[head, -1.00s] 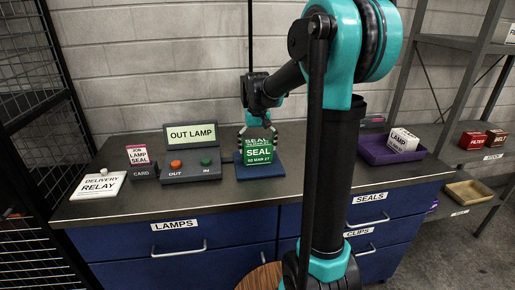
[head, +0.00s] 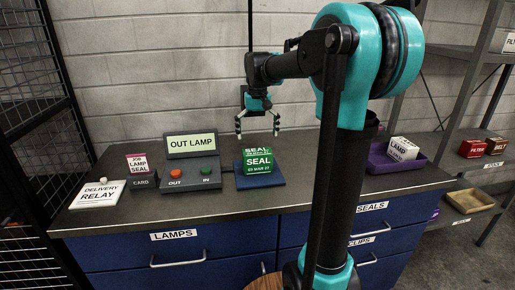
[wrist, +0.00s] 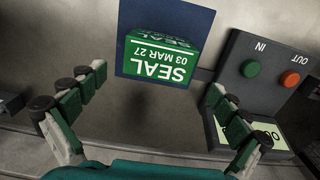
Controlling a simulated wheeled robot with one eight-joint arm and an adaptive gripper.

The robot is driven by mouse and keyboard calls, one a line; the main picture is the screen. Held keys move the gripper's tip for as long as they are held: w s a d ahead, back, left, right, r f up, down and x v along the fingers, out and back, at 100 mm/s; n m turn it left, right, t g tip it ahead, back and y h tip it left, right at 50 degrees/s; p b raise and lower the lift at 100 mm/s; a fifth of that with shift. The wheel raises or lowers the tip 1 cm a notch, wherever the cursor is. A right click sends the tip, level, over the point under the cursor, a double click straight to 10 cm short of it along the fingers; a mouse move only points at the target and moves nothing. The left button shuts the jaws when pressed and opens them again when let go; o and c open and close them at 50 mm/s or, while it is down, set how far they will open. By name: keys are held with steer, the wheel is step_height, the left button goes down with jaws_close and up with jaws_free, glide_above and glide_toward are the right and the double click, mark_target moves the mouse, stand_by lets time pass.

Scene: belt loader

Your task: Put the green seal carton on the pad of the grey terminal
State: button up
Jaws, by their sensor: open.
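The green seal carton (head: 259,161) rests on the dark blue pad (head: 277,180) beside the grey terminal (head: 191,172). Its label reads SEAL, 03 MAR 27. The terminal's screen reads OUT LAMP, with a red OUT button and a green IN button below. My gripper (head: 257,124) is open and empty, raised above and behind the carton. In the wrist view the carton (wrist: 160,59) sits on the pad (wrist: 199,22), beyond and between my spread fingers (wrist: 148,103), touching neither. The terminal (wrist: 262,92) shows at the right there.
A card stand (head: 141,178) reading JOB LAMP SEAL and a white DELIVERY RELAY plate (head: 97,194) are at the left. A purple tray (head: 385,163) with a white LAMP carton (head: 402,149) is at the right. Shelves (head: 480,165) stand beyond. Counter between pad and tray is clear.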

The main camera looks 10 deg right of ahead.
steer(key=shift+r, duration=1.45)
